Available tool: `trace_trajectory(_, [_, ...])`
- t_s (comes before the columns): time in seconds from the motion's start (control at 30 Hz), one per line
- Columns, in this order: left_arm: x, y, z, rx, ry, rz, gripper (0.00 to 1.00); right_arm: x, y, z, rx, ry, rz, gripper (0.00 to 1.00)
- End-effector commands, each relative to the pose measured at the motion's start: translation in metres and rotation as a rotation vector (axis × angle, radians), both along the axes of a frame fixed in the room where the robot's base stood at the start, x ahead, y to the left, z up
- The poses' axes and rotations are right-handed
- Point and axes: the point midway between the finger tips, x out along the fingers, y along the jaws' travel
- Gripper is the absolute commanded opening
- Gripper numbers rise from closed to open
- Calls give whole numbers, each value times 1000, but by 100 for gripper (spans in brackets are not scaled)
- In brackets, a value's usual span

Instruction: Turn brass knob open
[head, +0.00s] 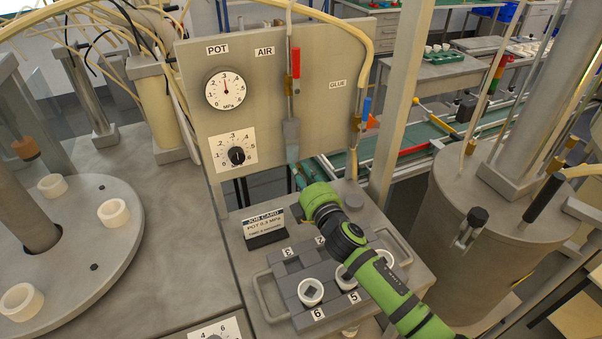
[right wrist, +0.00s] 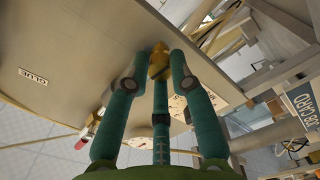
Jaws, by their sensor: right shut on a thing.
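The brass knob (right wrist: 158,66) shows in the right wrist view between the tips of my teal fingers. My right gripper (right wrist: 158,58) is shut on it, with fingers on both sides and one in the middle. In the head view my right gripper (head: 296,170) is just below the AIR line, at the lower part of the grey panel (head: 330,120). The knob is hidden or too small to make out there. How far the knob is turned cannot be told. My left gripper is in neither view.
The pot gauge (head: 226,89) and a black dial (head: 236,155) are on the panel. A red lever (head: 296,62) and a blue lever (head: 367,107) sit on its lines.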

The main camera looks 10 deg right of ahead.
Motion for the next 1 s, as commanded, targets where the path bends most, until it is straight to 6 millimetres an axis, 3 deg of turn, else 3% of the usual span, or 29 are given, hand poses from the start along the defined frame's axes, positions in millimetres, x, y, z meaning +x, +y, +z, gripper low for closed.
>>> trace_trajectory(0.3, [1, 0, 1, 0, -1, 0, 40, 0, 1, 0, -110, -23, 2, 0])
trace_trajectory(0.83, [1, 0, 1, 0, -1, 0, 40, 0, 1, 0, -128, -26, 3, 0])
trace_trajectory(0.87, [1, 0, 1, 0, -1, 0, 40, 0, 1, 0, -128, -26, 3, 35])
trace_trajectory(0.9, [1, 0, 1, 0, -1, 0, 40, 0, 1, 0, -128, -26, 3, 47])
trace_trajectory(1.0, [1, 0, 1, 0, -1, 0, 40, 0, 1, 0, -127, -25, 2, 47])
